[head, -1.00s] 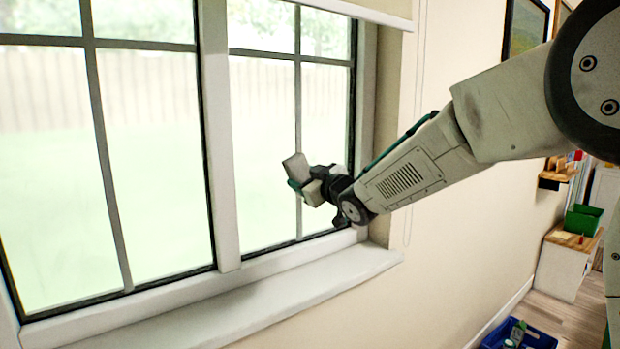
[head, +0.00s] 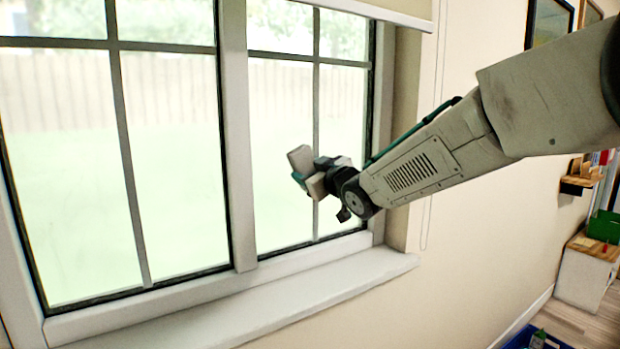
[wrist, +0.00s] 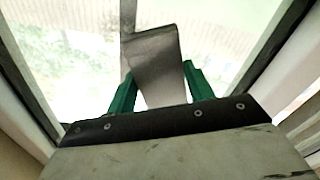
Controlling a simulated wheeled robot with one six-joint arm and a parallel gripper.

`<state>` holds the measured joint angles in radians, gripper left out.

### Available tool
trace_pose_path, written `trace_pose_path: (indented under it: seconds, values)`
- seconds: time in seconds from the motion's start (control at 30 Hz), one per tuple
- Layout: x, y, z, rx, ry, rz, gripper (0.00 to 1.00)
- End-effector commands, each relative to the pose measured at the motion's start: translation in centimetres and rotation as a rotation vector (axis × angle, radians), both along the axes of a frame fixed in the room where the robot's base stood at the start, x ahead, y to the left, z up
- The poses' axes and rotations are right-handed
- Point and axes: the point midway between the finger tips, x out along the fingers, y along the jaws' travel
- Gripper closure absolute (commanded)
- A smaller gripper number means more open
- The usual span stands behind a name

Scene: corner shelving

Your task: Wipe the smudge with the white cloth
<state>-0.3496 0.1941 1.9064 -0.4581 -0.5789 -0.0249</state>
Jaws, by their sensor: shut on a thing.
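The white cloth (head: 300,158) looks greyish and folded. My gripper (head: 308,180) is shut on it, in front of the right window pane (head: 275,215). In the wrist view the cloth (wrist: 152,50) stands up between the two green fingers of my gripper (wrist: 158,88), with the glass behind it. I cannot tell whether the cloth touches the glass. I cannot make out a distinct smudge; the panes look bright and hazy, and the cloth and gripper hide part of the glass.
The window frame (head: 238,140) has a wide upright between the panes and thin bars. A sill (head: 250,305) juts out below, and a blind (head: 385,12) hangs above. A blue crate (head: 520,338), a green bin (head: 604,226) and a small shelf (head: 578,184) are at the right.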

Motion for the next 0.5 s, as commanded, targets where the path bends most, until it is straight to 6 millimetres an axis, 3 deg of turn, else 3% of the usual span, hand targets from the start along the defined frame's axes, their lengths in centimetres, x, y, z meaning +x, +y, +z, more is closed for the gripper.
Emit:
trace_pose_path:
  seconds: [0.5]
  values:
    - [2.3, -2.8, -0.1, 0.0, 0.0, -0.001, 0.74]
